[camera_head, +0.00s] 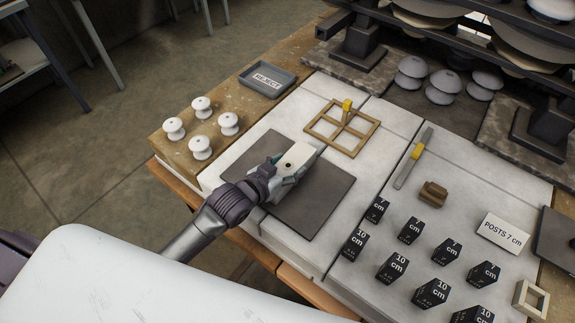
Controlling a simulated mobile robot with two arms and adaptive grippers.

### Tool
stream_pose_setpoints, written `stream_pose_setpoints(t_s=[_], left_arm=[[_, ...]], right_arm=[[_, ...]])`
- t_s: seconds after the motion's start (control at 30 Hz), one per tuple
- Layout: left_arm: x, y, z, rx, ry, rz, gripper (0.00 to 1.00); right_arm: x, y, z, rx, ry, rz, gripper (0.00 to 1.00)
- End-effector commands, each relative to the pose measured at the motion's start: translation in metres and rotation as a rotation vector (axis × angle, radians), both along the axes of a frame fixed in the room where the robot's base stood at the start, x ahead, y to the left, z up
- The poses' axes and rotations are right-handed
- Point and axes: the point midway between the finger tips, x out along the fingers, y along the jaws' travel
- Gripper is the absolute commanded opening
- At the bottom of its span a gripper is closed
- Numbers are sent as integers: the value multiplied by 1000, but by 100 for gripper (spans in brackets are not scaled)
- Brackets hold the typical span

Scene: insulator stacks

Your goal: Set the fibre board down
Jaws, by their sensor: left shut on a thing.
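The fibre board (323,189) is a flat dark grey square over the front left of the pale stone slab. My left gripper (298,160) is over the middle of the board and shut on it. The fingertips and their contact with the board are mostly hidden by the gripper's body. The board looks level, close to the slab or on it; I cannot tell if there is a gap. My right gripper is not in view.
Several white insulators (200,147) stand on wood at left. A grey REJECT tray (267,79) and a wooden frame (341,128) lie behind the board. Several black blocks (393,266) stand to its right, near a POSTS 7 cm card (502,233). A metal bar (413,158) lies beyond.

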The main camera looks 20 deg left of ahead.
Motion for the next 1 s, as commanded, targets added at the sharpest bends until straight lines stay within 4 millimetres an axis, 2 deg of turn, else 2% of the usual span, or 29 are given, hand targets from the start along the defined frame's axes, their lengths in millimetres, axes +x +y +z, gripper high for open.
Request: stream_pose_setpoints(t_s=[0.17, 0.2, 0.33, 0.7, 0.83, 1.0], left_arm=[[0, 0, -2, 0, -1, 0, 22], [0, 0, -2, 0, 0, 0, 67], [0, 0, -2, 0, 0, 0, 87], [-1, 0, 1, 0, 0, 0, 87], [-16, 6, 7, 0, 1, 0, 87], [-48, 17, 20, 0, 3, 0, 87]], right_arm=[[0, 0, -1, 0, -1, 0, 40], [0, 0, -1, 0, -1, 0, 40], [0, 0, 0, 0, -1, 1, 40], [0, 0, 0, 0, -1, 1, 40], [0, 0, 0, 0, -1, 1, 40], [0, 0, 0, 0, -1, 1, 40]])
